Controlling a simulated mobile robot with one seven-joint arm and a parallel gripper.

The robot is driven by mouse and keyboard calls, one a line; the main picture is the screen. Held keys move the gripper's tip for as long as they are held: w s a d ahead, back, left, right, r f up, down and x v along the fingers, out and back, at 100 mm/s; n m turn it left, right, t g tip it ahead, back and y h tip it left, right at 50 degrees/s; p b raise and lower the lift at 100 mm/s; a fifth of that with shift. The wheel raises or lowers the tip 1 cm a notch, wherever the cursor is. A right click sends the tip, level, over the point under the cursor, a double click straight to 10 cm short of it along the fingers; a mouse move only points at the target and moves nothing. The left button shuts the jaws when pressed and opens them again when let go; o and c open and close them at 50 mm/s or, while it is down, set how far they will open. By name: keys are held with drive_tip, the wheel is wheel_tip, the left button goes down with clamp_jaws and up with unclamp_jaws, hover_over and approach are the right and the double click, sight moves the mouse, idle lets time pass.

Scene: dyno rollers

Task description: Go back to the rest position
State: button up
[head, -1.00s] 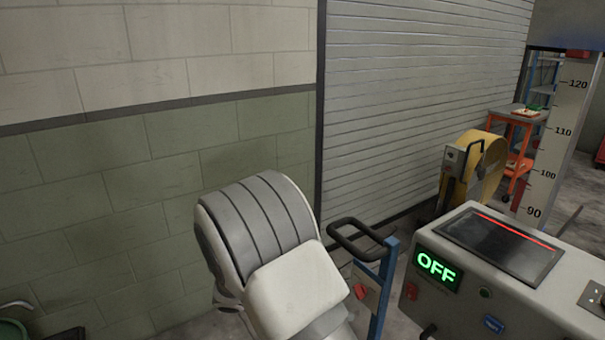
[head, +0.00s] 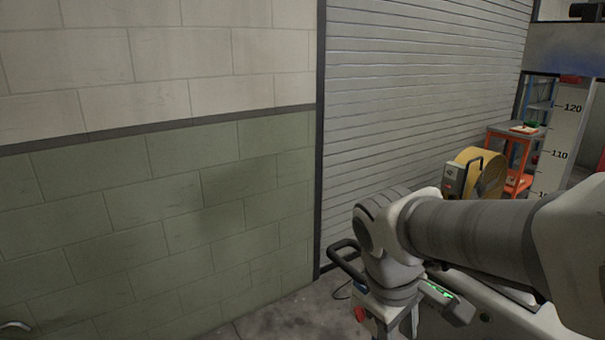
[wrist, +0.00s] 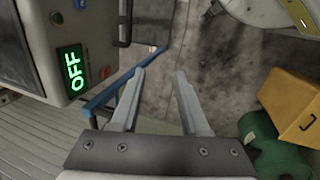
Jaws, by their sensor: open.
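My gripper (wrist: 158,85) is open in the wrist view. Its two fingers are apart with nothing between them, and bare grey floor shows past the tips. In the head view my arm reaches in from the right edge and bends down in the lower right; the gripper's fingers cannot be made out there. The control box with a green OFF display (wrist: 72,70) is at the upper left of the wrist view, to the left of the fingers. In the head view my arm hides most of this box.
A blue post (wrist: 120,88) runs close to the left finger in the wrist view. A yellow box (wrist: 290,105) and a green object (wrist: 265,140) are at right. In the head view, a yellow drum (head: 487,172) and an orange cart (head: 515,150) stand by the shutter (head: 420,90); the wall side is clear.

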drive_tip(key=s+r+m+t+y, duration=0.2)
drive_tip(key=s+r+m+t, duration=0.2)
drive_tip(key=s+r+m, duration=0.1)
drive_tip(key=shift+s+a+r+m+y+p, duration=0.25)
drive_tip(key=shift+s+m, duration=0.35)
drive_tip(key=shift+m, duration=0.5)
drive_tip(key=shift+f, duration=0.1)
